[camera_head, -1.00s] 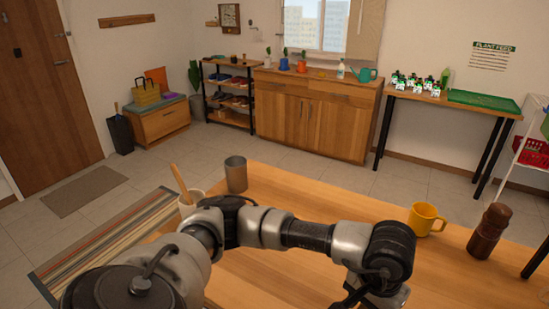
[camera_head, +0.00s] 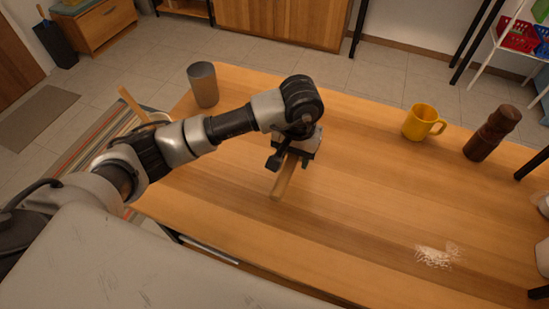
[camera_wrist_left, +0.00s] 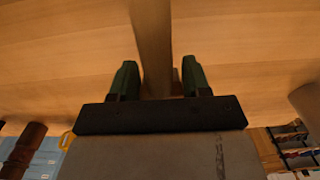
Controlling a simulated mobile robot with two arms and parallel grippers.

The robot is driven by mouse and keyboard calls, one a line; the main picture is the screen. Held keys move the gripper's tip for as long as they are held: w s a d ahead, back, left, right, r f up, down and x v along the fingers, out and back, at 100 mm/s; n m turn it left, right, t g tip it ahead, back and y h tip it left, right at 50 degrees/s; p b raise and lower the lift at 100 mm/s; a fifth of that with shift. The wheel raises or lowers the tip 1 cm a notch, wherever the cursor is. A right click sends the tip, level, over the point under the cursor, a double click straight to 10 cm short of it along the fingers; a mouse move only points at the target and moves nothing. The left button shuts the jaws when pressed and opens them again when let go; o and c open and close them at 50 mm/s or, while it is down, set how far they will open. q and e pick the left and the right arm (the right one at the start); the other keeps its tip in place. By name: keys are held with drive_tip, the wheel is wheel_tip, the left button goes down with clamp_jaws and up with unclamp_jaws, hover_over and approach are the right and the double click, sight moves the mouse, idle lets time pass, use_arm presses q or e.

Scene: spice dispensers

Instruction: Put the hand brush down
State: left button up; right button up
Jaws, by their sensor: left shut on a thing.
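The hand brush shows as a pale wooden handle (camera_head: 284,179) under my left gripper (camera_head: 288,160), over the middle of the wooden table (camera_head: 350,215). In the left wrist view the handle (camera_wrist_left: 152,40) runs between the two green fingers of my left gripper (camera_wrist_left: 156,80), which is shut on it. The handle points toward the near side of the table. The bristles are hidden, and I cannot tell whether the brush touches the tabletop.
A grey metal cup (camera_head: 203,85) stands at the table's far left. A yellow mug (camera_head: 420,122) and a dark brown pepper mill (camera_head: 491,133) stand at the right. White powder (camera_head: 437,256) lies at the near right. The tabletop around the brush is clear.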

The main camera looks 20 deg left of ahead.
use_arm(q)
drive_tip(key=a, duration=0.1)
drive_tip(key=a+f, duration=0.2)
drive_tip(key=a, duration=0.1)
drive_tip(key=shift+w+f, duration=0.25)
drive_tip(key=shift+w, duration=0.1)
drive_tip(key=shift+a+f+p, duration=0.2)
drive_tip(key=shift+p, duration=0.1)
drive_tip(key=shift+f+p, duration=0.35)
drive_tip(key=shift+f, duration=1.6)
use_arm(e)
drive_tip(key=shift+w+a+r, duration=0.6)
drive_tip(key=shift+w+r, duration=0.05)
drive_tip(key=shift+r, duration=0.15)
use_arm(q)
drive_tip(key=shift+f, duration=0.15)
drive_tip(key=o, duration=1.1)
use_arm(e)
drive_tip(key=shift+s+d+f, duration=0.15)
drive_tip(key=shift+d, duration=0.2)
